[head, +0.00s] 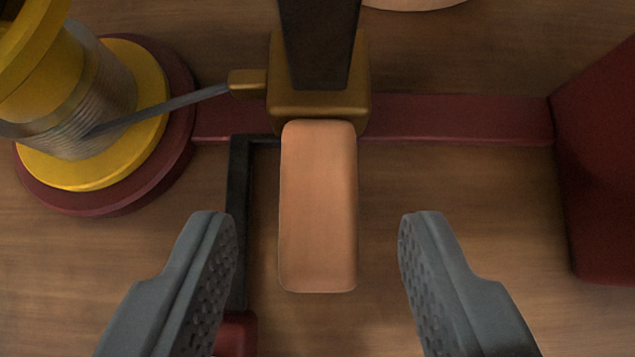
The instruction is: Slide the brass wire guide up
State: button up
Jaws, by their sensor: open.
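The brass wire guide (318,112) is a gold-brown block at the upper middle of the head view, with a dark post (319,45) in front of its upper part. A small brass nozzle sticks out to its left, and a grey wire (165,106) runs from it to the spool. A light tan handle (318,208) extends from the block toward the bottom of the view. My gripper (318,235) is open, with one grey finger on each side of the handle's lower part. Gaps show between both fingers and the handle.
A yellow spool (150,90) of wire sits on a dark red round base at the left. A dark red bar (455,119) runs behind the guide to a red block (605,170) at the right. A black bent rod (238,220) stands near the left finger. Wooden surface lies around.

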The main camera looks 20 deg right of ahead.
jog(key=shift+w+d+f, duration=0.1)
jog(key=shift+w+f, duration=0.25)
jog(key=shift+f, duration=0.1)
grip_shut()
jog(key=shift+w+r+p, duration=0.1)
jog(key=shift+r+p, duration=0.9)
jog(key=shift+r, duration=0.75)
jog(key=shift+c, duration=0.3)
grip_release()
jog(key=shift+r, duration=0.1)
jog(key=shift+o, duration=0.3)
